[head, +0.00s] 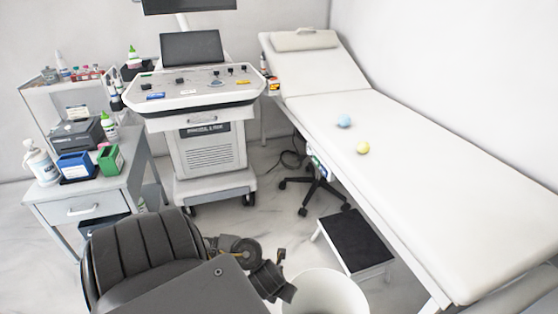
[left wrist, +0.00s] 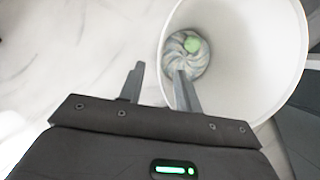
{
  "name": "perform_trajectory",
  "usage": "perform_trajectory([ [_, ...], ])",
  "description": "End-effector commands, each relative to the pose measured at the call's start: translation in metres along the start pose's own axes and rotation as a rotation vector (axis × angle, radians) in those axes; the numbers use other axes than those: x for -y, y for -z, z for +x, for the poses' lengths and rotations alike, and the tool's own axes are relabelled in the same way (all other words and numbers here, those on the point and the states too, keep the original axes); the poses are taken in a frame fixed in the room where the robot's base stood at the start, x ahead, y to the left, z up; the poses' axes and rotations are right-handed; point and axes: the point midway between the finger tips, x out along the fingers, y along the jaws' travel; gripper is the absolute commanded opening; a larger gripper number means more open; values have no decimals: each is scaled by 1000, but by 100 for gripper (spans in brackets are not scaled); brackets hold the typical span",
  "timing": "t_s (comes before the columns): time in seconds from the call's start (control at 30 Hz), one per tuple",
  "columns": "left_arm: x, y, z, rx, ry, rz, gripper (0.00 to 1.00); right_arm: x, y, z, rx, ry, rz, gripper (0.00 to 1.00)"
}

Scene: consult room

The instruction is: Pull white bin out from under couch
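The white bin (head: 325,292) stands on the floor at the bottom of the head view, cut off by the frame, on the open side of the couch (head: 440,200). In the left wrist view the bin (left wrist: 285,70) shows from above, with a swirled grey-white item and a green ball-like thing inside. My left gripper (left wrist: 160,88) is open at its near left rim. One finger is over the bin's opening and the other is outside, with the rim between them. Whether they touch it is unclear. My right gripper is not in view.
A black-topped step stool (head: 352,242) stands beside the bin, at the couch. A white machine cart (head: 205,150) and drawer trolley (head: 85,205) stand behind. Two small balls lie on the couch. Floor left of the bin is clear.

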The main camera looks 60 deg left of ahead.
Motion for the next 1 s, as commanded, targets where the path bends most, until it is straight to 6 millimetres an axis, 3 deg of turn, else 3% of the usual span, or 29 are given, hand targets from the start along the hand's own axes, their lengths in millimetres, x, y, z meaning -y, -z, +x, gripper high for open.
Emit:
perform_trajectory([
  [0.07, 0, -1, -8, 0, 0, 0, 34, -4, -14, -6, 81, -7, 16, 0],
  [0.3, 0, 0, -28, -1, 0, 1, 34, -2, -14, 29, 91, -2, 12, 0],
  [0.77, 0, 1, -31, -1, 0, 0, 34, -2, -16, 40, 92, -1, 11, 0],
  [0.87, 5, 3, -32, -1, 8, -33, 21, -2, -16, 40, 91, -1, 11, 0],
  [0.97, 28, 13, -34, -9, 50, -225, 8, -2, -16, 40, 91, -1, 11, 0],
  [1.0, 42, 18, -36, -16, 72, -362, 2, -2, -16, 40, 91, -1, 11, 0],
])
